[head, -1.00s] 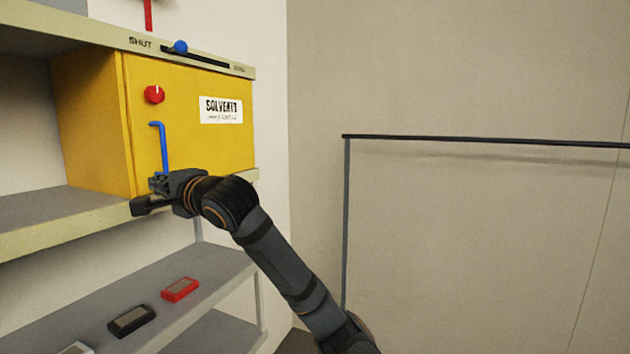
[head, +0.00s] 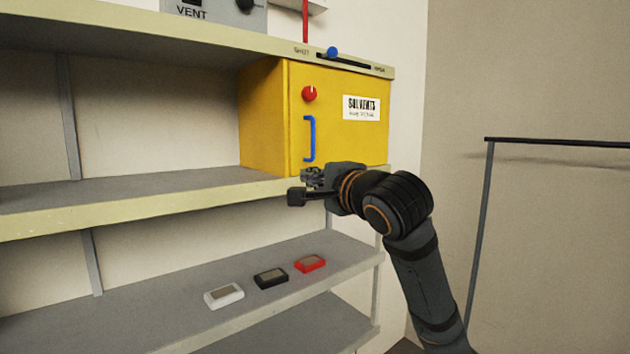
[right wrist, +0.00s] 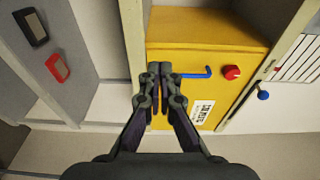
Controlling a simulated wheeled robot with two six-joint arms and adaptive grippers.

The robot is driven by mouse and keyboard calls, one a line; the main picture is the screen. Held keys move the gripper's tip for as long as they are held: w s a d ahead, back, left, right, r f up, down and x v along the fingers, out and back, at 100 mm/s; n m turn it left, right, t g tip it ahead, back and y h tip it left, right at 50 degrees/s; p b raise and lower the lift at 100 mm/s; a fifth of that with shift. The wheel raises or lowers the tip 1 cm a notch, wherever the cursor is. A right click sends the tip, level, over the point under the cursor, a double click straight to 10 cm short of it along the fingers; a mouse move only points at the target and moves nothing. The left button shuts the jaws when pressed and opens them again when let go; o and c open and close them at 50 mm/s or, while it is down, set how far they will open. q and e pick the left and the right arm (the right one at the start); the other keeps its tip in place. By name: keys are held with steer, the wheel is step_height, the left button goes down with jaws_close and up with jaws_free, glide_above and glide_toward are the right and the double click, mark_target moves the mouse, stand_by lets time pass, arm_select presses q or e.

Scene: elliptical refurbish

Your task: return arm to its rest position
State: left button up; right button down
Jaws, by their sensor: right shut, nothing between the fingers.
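My right gripper (head: 300,190) is in front of the shelf edge, just below the yellow solvents cabinet (head: 268,120). It is shut and empty; in the right wrist view its fingertips (right wrist: 160,70) meet. The cabinet's door is closed, with a blue handle (head: 309,138), a red knob (head: 309,93) and a white label (head: 361,108). In the head view the gripper is apart from the handle, below it. In the right wrist view the fingertips overlap the near end of the handle (right wrist: 195,74). My left gripper is not in view.
A slider with a blue knob (head: 332,53) is on the upper shelf edge. White (head: 223,296), black (head: 270,278) and red (head: 310,263) devices lie on the lower shelf (head: 190,320). A grey VENT box (head: 225,14) stands on top. A dark rail (head: 550,142) stands at right.

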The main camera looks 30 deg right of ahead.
steer(key=s+a+f+n+g, duration=0.15)
steer(key=f+n, duration=0.25)
steer(key=f, duration=0.8)
steer(key=a+f+n+g, duration=0.2)
steer(key=f+n+g, duration=0.1)
steer(key=f, duration=0.9)
steer(key=a+f+n+g, duration=0.2)
steer(key=f+n+g, duration=0.15)
steer(key=f, duration=0.85)
steer(key=s+a+f+n+g, duration=0.2)
steer(key=s+f+n+g, duration=0.6)
steer(key=s+f, duration=1.45)
steer(key=s+x, duration=0.3)
steer(key=x, duration=0.9)
steer(key=s+f+x, duration=0.1)
steer(key=s+x, duration=0.1)
steer(key=x, duration=1)
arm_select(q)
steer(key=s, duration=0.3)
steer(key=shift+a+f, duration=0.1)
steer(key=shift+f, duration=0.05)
arm_select(e)
steer(key=s+d+f, duration=0.1)
steer(key=s+f, duration=1.6)
steer(key=s, duration=0.2)
steer(key=shift+d+f+n+g, duration=0.2)
steer(key=shift+d+n+g, duration=0.15)
steer(key=shift+g, duration=0.05)
